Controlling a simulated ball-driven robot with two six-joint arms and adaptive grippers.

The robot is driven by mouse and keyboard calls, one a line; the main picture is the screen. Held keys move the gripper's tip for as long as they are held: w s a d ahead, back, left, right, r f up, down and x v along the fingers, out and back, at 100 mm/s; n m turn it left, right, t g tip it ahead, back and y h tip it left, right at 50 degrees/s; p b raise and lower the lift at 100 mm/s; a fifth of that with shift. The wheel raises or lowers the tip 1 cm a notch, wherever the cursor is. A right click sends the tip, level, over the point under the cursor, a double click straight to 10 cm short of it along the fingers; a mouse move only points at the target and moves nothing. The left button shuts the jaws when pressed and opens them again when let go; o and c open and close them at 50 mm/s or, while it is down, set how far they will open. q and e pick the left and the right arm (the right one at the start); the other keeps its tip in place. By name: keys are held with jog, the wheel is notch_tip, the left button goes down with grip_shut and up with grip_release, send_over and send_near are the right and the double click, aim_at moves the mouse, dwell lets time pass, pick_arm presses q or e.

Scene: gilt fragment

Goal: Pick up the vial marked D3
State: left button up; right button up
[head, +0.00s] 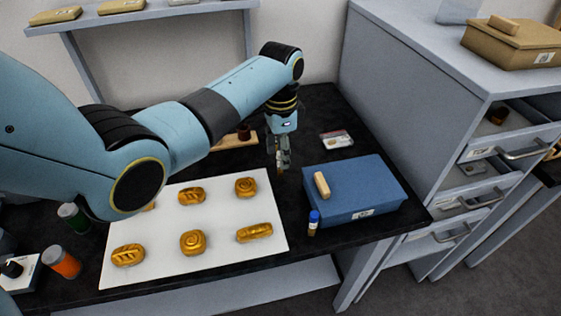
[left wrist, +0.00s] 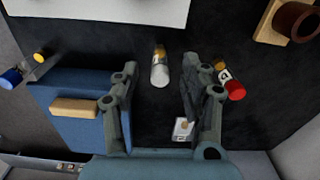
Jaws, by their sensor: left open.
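My left gripper (head: 283,168) points down over the black table, between the white sheet and the blue box. In the left wrist view its two fingers (left wrist: 158,92) are apart and empty. A vial with a pale end and yellowish contents (left wrist: 160,68) shows beyond the gap between them. A red-capped vial (left wrist: 233,89) with a dark mark on a white label is beside the right-hand finger, partly hidden by it. A blue-capped vial (head: 313,222) stands in front of the blue box; it also shows in the left wrist view (left wrist: 12,78). I cannot read D3 on any vial. My right gripper is out of view.
The blue box (head: 372,196) with a wooden handle is right of my gripper. The white sheet (head: 218,212) bears several gilt pieces. A small packet (head: 337,139) lies behind the box. Green (head: 73,217) and orange (head: 65,263) containers stand at left. A grey drawer cabinet (head: 400,90) bounds the right.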

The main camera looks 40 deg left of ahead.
pick_arm(q)
jog(key=shift+f, duration=0.85)
grip_shut()
jog(key=shift+r, duration=0.15)
